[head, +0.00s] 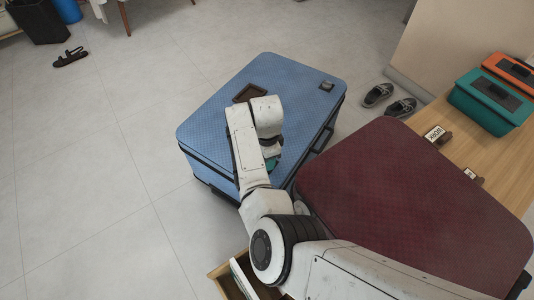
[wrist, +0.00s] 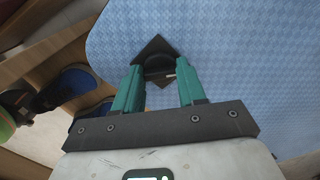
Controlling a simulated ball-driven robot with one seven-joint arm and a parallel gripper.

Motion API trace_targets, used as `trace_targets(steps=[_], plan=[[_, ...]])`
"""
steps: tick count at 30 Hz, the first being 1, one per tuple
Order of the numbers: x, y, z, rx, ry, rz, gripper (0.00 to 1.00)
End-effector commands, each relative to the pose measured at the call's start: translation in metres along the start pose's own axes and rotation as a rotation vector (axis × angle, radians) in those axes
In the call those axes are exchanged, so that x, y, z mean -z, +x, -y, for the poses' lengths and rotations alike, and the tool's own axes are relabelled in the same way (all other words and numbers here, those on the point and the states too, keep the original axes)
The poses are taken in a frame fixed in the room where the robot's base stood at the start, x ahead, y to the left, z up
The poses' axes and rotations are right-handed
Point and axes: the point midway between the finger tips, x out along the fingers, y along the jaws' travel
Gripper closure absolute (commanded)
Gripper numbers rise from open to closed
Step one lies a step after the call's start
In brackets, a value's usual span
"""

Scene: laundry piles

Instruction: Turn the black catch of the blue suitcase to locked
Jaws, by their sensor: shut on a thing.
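The blue suitcase (head: 215,125) lies on the floor with its textured lid up, and its lid also fills much of the wrist view (wrist: 250,60). The black catch (wrist: 154,50) is a dark diamond-shaped plate with a rounded knob on the lid in the wrist view. My gripper (wrist: 159,82) has its two teal fingers on either side of the knob, shut on the catch. In the head view my gripper (head: 272,163) is mostly behind my arm near the suitcase's front edge, and the catch there is hidden. Which way the catch is turned is hard to tell.
A dark red suitcase (head: 400,190) stands close on the right. A brown square item (head: 250,92) and a small black fitting (head: 327,86) are on the blue lid. Grey shoes (head: 378,95) lie beyond.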

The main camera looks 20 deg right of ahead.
Motion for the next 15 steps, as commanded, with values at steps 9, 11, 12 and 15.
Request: trace_targets(steps=[9, 11, 12, 15], plan=[[0.0015, -0.0016, -0.0002, -0.003, 0.302, -0.003, 0.90], [0.0016, -0.0014, -0.0002, -0.003, 0.360, -0.003, 0.90], [0.0015, -0.0012, -0.0002, -0.003, 0.397, -0.003, 0.90], [0.0013, -0.0010, 0.0002, -0.002, 0.490, -0.003, 0.90]])
